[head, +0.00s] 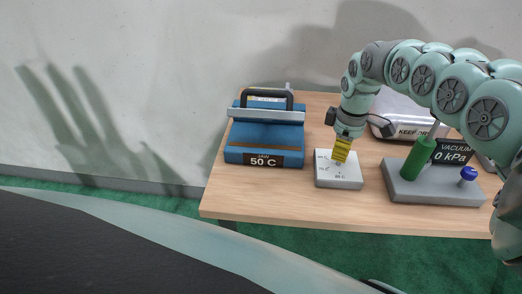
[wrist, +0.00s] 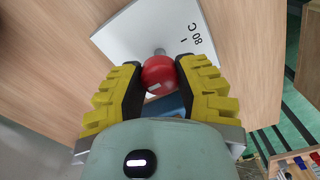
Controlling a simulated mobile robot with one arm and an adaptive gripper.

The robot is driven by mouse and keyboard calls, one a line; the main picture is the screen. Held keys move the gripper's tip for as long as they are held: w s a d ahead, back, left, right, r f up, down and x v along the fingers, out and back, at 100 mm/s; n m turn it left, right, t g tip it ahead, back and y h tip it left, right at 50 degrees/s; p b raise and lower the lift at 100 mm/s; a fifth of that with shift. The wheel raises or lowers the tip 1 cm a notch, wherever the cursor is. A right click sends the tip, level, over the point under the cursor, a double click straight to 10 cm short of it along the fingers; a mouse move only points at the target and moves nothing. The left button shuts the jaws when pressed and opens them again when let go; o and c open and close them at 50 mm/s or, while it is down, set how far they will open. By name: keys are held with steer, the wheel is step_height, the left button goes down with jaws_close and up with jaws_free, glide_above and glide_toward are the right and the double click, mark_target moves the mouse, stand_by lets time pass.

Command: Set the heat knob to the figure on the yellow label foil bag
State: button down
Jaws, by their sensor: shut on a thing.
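The heat knob (wrist: 158,75) is red with a pale pointer mark and sits on a white dial plate (head: 338,181). The plate lies flat on the table. It carries figures; "80 C" reads clearly beside the knob in the wrist view. In the head view the knob is hidden behind my fingers, and the other plate figures are too small to read surely. My gripper (head: 342,150) points down over the plate. In the wrist view its yellow-and-black fingers (wrist: 160,85) are shut on the knob from both sides. No yellow-label foil bag can be made out.
A blue sealer (head: 262,138) with a "JAW 50 C" display stands left of the plate. A grey base (head: 430,192) with a green cylinder, blue knob and "VACUUM 0 kPa" sign stands right. A silvery item (head: 385,112) with partly hidden "KEEP" lettering lies behind. The wooden table's (head: 285,195) front left is clear.

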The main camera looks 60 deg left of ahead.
stand_by(0.4)
steer(key=c, duration=0.6)
jaws_free()
steer(key=shift+o, duration=0.2)
step_height(320, 180, up, 12)
